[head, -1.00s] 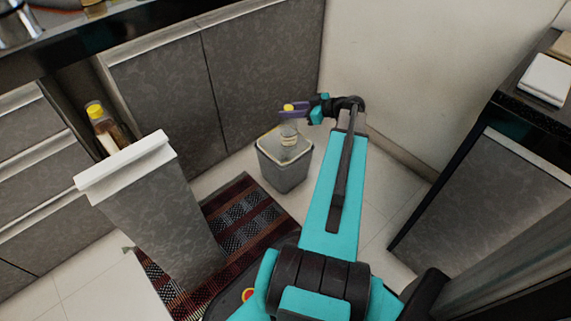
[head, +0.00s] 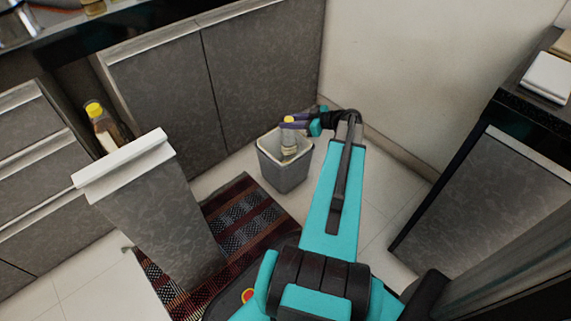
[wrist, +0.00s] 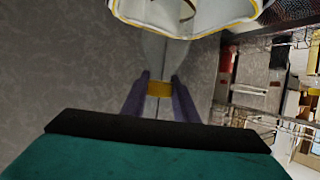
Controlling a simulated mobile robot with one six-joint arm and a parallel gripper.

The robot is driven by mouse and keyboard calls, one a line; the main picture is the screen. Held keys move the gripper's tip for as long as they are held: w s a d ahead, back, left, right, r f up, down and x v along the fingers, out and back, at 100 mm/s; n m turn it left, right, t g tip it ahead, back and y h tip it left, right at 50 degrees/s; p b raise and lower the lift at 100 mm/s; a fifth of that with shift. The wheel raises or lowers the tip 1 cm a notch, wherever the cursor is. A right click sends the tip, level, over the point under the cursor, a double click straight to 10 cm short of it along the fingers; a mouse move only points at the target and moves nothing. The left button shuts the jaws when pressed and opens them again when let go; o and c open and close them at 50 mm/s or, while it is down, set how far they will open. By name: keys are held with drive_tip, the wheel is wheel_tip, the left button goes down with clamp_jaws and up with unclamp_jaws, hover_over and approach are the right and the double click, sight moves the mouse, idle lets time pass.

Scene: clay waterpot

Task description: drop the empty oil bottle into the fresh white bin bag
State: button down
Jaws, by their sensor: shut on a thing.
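The empty oil bottle (head: 289,144) is clear with a yellow cap and hangs upright in my gripper (head: 289,122). My gripper is shut on it at the cap; the wrist view also shows the yellow cap (wrist: 159,88) between the two purple fingers. The bottle's lower part is inside the mouth of the grey bin, which is lined with the white bin bag (head: 268,147). The bag's pale, yellow-edged rim also shows in the wrist view (wrist: 215,24). The bottle's base is hidden in the bin, so I cannot tell whether it touches the bottom.
The grey bin (head: 285,178) stands on the floor by the cabinet doors (head: 215,85) and the wall corner. A striped rug (head: 245,225) lies in front. Another yellow-capped bottle (head: 103,128) stands in an open drawer at left. A counter (head: 500,180) stands at right.

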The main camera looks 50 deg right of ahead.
drive_tip(key=c, duration=1.3)
unclamp_jaws()
drive_tip(key=shift+c, duration=0.2)
drive_tip(key=p+v, duration=0.3)
drive_tip(key=v, duration=1)
drive_tip(key=shift+s+d+r+p, duration=0.15)
drive_tip(key=shift+s+r+p, duration=0.05)
drive_tip(key=shift+s+p, duration=0.2)
